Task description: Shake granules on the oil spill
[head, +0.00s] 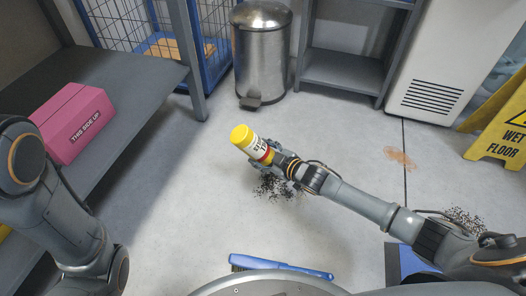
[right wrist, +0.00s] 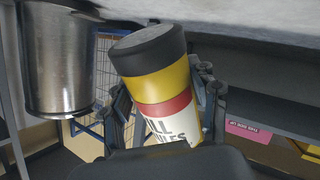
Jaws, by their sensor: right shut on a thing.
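My right gripper (head: 268,156) is shut around a granule canister (head: 243,137) and holds it tilted above the floor. Its yellow end points up and left in the head view. In the right wrist view the canister (right wrist: 168,80) shows a black end, yellow and red bands and a white label; the floor lies beyond the black end. Dark granules (head: 272,188) are scattered on the floor below the gripper; whether oil lies under them I cannot tell. More granules (head: 466,217) lie at the right, partly behind my arm. A brownish stain (head: 399,158) shows bare. My left gripper is out of view.
A steel bin (head: 262,60) stands at the back, beside a blue wire cage (head: 207,45). A pink box (head: 73,122) sits on the left shelf (head: 140,80). A yellow wet-floor sign (head: 497,130) stands right. A blue brush (head: 280,266) lies in front.

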